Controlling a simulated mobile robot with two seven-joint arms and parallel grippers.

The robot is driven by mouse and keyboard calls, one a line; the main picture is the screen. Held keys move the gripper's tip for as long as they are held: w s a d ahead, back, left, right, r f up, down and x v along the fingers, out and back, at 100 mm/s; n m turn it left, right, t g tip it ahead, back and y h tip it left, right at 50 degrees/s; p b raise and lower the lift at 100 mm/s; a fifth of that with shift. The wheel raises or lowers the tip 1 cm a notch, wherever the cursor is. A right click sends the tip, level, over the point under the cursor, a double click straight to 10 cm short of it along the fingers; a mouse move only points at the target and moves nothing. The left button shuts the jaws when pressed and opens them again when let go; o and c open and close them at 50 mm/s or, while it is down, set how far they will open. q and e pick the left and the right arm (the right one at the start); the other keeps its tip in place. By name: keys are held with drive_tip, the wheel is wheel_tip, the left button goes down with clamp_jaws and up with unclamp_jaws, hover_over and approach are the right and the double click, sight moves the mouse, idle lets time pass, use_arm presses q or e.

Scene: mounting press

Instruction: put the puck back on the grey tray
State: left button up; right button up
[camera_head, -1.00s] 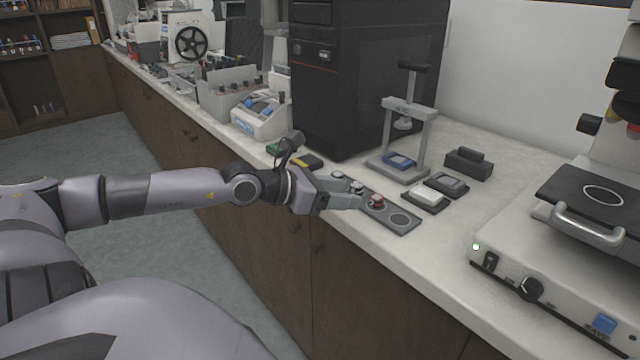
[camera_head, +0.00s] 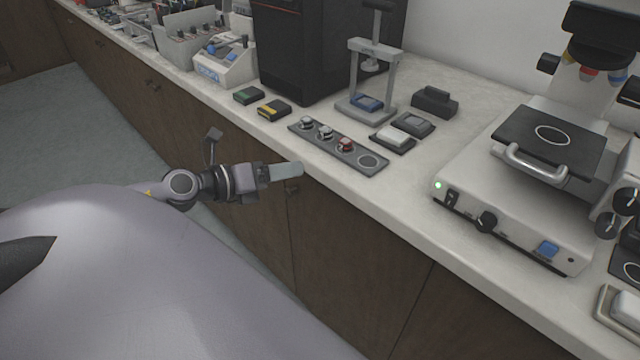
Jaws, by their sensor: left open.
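The long grey tray (camera_head: 338,149) lies near the front edge of the white counter. The ringed place (camera_head: 367,160) at the tray's right end is empty. My left gripper (camera_head: 297,170) is open, just off the counter's front edge, to the left of the tray and apart from the pucks. It appears edge-on, and nothing shows in it. My right gripper is not in view.
A small press (camera_head: 366,100) with a blue block stands behind the tray. Beside it are a dark holder with a white pad (camera_head: 393,138) and a dark block (camera_head: 435,101). A microscope-like machine (camera_head: 520,190) stands at right. Green (camera_head: 249,95) and yellow-marked (camera_head: 274,110) boxes lie left.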

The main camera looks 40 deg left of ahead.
use_arm(q)
drive_tip(key=s+d+f+n+y, duration=0.2)
drive_tip(key=s+d+f+n, duration=0.15)
drive_tip(key=f+n, duration=0.45)
drive_tip(key=s+d+f+n+y, duration=0.2)
drive_tip(key=s+d+f+n, duration=0.3)
drive_tip(key=n, duration=0.6)
drive_tip(key=s+d+f+n+g+h, duration=0.1)
drive_tip(key=d+f+n+g, duration=0.1)
drive_tip(key=d+f+n, duration=0.2)
drive_tip(key=s+d+f+n+g+h, duration=0.1)
drive_tip(key=s+d+f+n+g, duration=0.1)
drive_tip(key=d+n, duration=0.4)
drive_tip(key=d+f, duration=0.1)
drive_tip(key=d, duration=0.2)
drive_tip(key=shift+s+f, duration=0.25)
drive_tip(key=shift+f, duration=0.15)
wheel_tip(320, 180, up, 5)
drive_tip(key=p, duration=0.6)
drive_tip(key=shift+s+a+r, duration=0.1)
drive_tip(key=shift+a, duration=0.05)
